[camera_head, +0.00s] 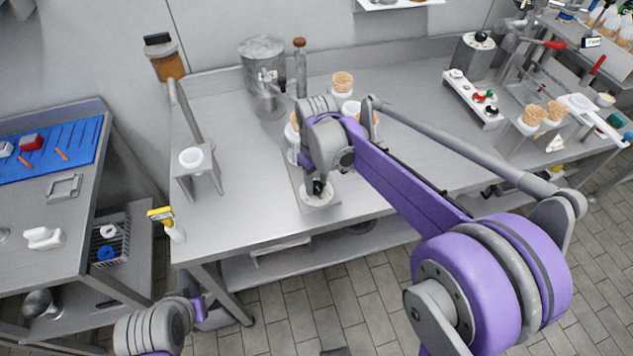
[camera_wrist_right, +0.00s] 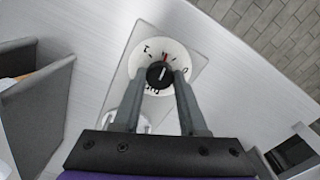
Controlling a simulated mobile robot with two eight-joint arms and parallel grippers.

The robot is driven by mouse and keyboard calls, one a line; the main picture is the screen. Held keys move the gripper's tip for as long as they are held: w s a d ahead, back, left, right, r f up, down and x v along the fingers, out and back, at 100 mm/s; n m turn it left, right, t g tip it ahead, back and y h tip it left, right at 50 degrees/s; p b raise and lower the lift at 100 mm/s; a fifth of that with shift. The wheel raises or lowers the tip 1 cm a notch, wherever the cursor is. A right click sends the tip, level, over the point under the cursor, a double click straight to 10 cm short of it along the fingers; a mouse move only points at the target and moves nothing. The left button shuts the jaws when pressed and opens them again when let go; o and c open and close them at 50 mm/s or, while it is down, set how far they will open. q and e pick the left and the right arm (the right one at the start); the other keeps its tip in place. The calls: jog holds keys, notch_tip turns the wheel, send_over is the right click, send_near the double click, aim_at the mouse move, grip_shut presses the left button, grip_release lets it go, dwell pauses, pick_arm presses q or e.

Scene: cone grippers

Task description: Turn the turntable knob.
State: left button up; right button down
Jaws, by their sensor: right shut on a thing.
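The black turntable knob (camera_wrist_right: 157,77) sits at the centre of a round white dial (camera_wrist_right: 147,51) with black markings and a red mark at its far side. In the head view the dial (camera_head: 316,201) lies at the front of a grey base plate (camera_head: 297,184) on the steel table. My right gripper (camera_head: 318,187) reaches down over it; its fingers stand on either side of the knob and are shut on it. My right arm hides much of the turntable behind it. My left arm shows at the bottom left, but its gripper is not visible.
White cups with cones (camera_head: 342,83) stand behind my right wrist. A metal canister (camera_head: 263,65) stands at the back. A steel stand with a white cup (camera_head: 192,158) is on the left. A button box (camera_head: 474,98) is on the right. The table's front left is mostly clear.

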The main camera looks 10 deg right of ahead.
aim_at(316, 186)
jog(key=n, duration=0.5)
jog(key=shift+n, duration=0.3)
jog(key=n, duration=0.5)
jog(key=shift+b, duration=0.3)
jog(key=shift+c, duration=2.2)
grip_release()
notch_tip(316, 186, up, 11)
jog(key=shift+p, duration=0.35)
